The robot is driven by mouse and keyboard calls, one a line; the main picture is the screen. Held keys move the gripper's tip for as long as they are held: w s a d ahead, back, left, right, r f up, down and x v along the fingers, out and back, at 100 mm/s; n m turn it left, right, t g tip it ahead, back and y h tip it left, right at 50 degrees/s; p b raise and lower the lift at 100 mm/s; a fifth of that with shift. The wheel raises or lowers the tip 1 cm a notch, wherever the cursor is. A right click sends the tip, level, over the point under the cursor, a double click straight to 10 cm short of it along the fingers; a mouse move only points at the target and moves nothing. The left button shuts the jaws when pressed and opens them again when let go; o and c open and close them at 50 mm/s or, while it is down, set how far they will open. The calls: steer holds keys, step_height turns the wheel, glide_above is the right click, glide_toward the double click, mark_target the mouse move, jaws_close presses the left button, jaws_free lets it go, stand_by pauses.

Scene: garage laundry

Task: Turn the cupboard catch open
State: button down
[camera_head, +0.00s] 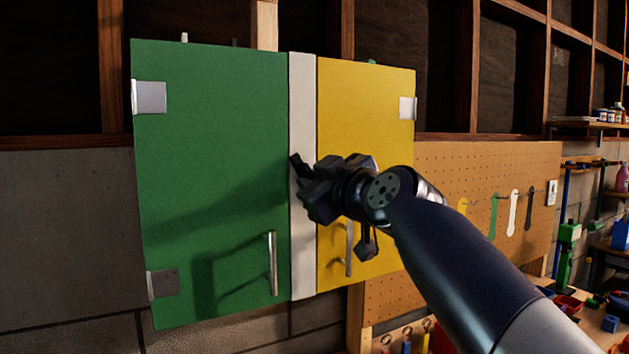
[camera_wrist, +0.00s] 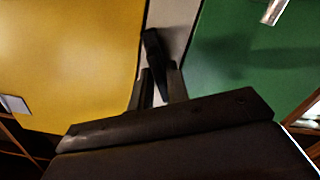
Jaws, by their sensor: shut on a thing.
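The cupboard has a green door (camera_head: 215,130) on the left and a yellow door (camera_head: 365,120) on the right, with a pale upright strip (camera_head: 302,100) between them. Both doors look closed. The catch (camera_wrist: 151,45) is a dark bar over the pale strip in the wrist view, slightly tilted. My gripper (camera_wrist: 158,82) is shut on the catch, one finger on each side of it. In the head view my gripper (camera_head: 304,178) is at the strip at mid height, and its dark parts blend with the catch, so the catch's exact angle is hard to tell there.
Metal bar handles stand low on the green door (camera_head: 273,263) and the yellow door (camera_head: 349,250); my arm passes close to the yellow one. A pegboard (camera_head: 440,170) with hanging tools and a cluttered workbench (camera_head: 590,325) are at right. The space before the green door is clear.

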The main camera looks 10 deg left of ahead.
steer(key=shift+m+b, duration=0.3)
steer(key=shift+m, duration=2.5)
steer(key=c, duration=1.5)
jaws_free()
steer(key=b+v, duration=0.4)
steer(key=v, duration=0.7)
steer(key=shift+w, duration=0.1)
